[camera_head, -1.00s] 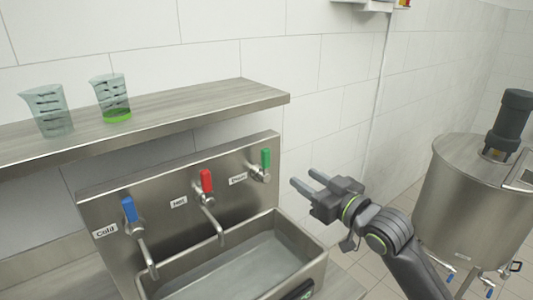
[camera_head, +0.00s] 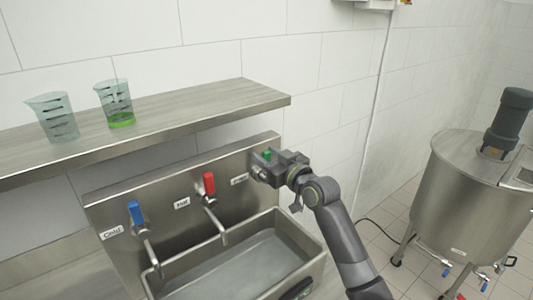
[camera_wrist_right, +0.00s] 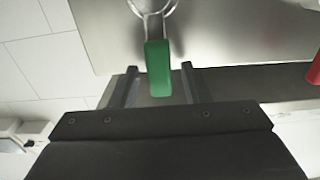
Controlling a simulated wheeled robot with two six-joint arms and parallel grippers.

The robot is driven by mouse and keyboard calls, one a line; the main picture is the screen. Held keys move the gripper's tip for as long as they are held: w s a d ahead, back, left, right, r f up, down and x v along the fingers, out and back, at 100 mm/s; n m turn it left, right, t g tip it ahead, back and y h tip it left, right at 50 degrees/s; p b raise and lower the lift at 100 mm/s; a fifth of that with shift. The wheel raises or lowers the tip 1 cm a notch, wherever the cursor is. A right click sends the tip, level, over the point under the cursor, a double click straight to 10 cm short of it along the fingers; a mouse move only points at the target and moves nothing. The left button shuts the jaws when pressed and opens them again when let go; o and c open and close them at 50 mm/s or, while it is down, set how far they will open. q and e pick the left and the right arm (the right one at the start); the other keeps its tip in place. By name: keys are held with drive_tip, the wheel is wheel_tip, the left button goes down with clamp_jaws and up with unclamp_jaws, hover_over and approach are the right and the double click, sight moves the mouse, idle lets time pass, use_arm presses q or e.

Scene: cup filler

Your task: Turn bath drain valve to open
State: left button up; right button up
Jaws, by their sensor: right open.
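The green-handled drain valve (camera_head: 267,154) is on the right end of the steel back panel above the basin. In the right wrist view its green handle (camera_wrist_right: 157,68) points down from the metal valve body, between the two fingers. My right gripper (camera_head: 260,165) is at this valve, and its body hides most of the valve in the head view. In the right wrist view the right gripper (camera_wrist_right: 159,85) is open, with a gap visible on each side of the handle. My left gripper is not in view.
The red hot tap (camera_head: 209,184) and blue cold tap (camera_head: 136,213) are to the left on the same panel (camera_head: 165,196). The steel basin (camera_head: 313,263) is below. Two measuring beakers stand on the shelf (camera_head: 200,104). A steel tank (camera_head: 462,205) stands at the right.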

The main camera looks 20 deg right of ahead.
drive_tip(key=shift+w+a, duration=0.1)
drive_tip(key=shift+w, duration=0.05)
clamp_jaws()
idle(0.4)
